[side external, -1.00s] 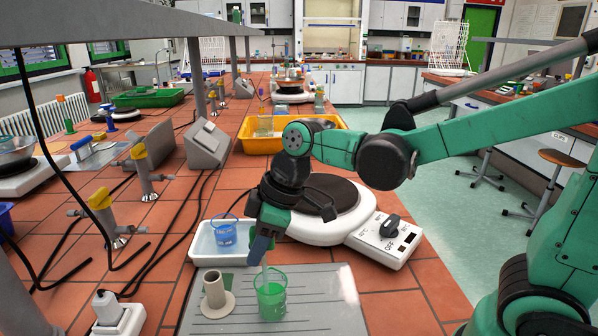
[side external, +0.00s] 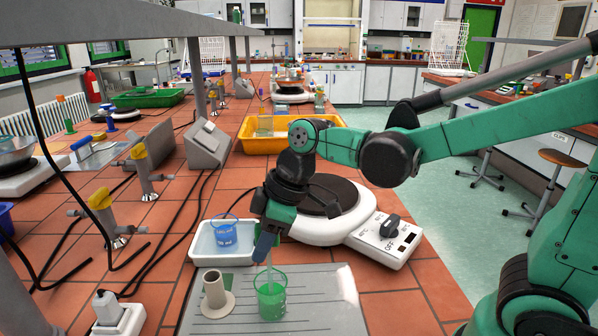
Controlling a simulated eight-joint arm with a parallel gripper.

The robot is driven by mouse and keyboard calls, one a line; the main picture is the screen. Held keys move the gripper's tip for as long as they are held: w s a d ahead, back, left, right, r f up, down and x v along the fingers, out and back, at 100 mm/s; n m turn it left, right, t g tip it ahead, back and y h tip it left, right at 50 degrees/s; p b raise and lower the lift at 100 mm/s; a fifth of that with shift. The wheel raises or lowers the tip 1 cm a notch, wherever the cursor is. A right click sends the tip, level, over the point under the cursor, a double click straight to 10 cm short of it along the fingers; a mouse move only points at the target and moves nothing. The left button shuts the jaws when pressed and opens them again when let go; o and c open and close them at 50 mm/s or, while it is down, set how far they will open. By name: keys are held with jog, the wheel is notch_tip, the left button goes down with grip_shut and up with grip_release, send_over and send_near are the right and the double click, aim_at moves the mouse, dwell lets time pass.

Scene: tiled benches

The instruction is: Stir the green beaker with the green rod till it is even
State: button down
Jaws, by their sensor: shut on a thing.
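The green beaker (side external: 271,301) stands upright on the grey ridged mat (side external: 220,318) and holds green liquid. My gripper (side external: 262,250) is just above the beaker, pointing down. It is shut on the green rod (side external: 268,278), which runs down into the beaker. The rod's lower end is hard to make out through the green glass and liquid. I cannot tell how even the liquid is.
A cream holder (side external: 215,290) stands left of the beaker. Behind it a white tray (side external: 203,250) holds a blue beaker (side external: 224,234). A hotplate (side external: 335,234) lies behind my gripper to the right. Gas taps and cables lie to the left.

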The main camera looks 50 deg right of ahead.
jog(key=shift+r, duration=3.95)
jog(key=shift+r, duration=2.4)
